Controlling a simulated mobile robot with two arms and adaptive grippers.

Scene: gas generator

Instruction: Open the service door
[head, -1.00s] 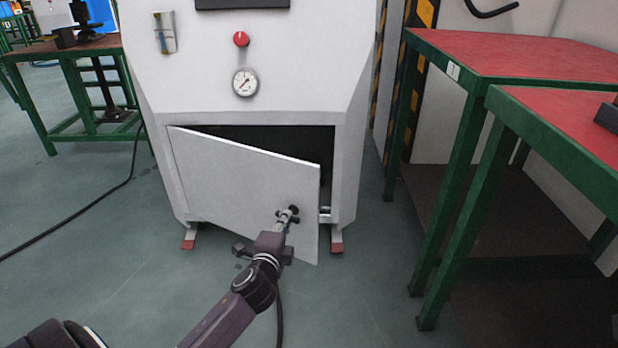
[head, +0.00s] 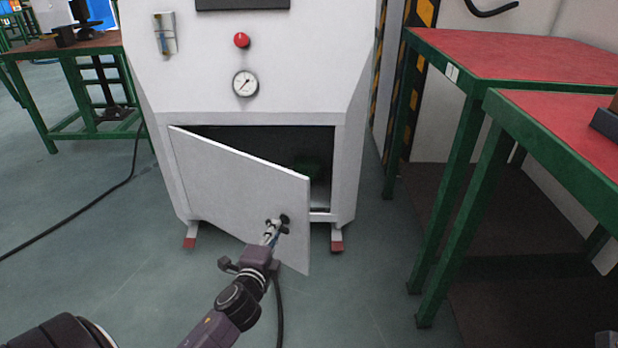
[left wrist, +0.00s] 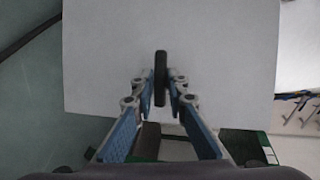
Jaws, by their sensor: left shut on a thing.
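The white service door (head: 235,190) is partly open, swung out on its left edge at the lower front of the white generator cabinet (head: 300,85). A dark gap shows between its right edge and the frame. My left gripper (head: 275,226) is at the lower right part of the door, shut on its small black handle. In the left wrist view the black handle (left wrist: 160,78) stands between the two blue-padded fingers (left wrist: 162,92), against the white door panel (left wrist: 225,55). My right gripper is not in view.
A green object (head: 308,168) shows dimly inside the cabinet. Green-framed tables with red tops (head: 530,52) stand on the right. A black cable (head: 85,220) lies on the floor at left. Floor in front of the door is clear apart from my arm.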

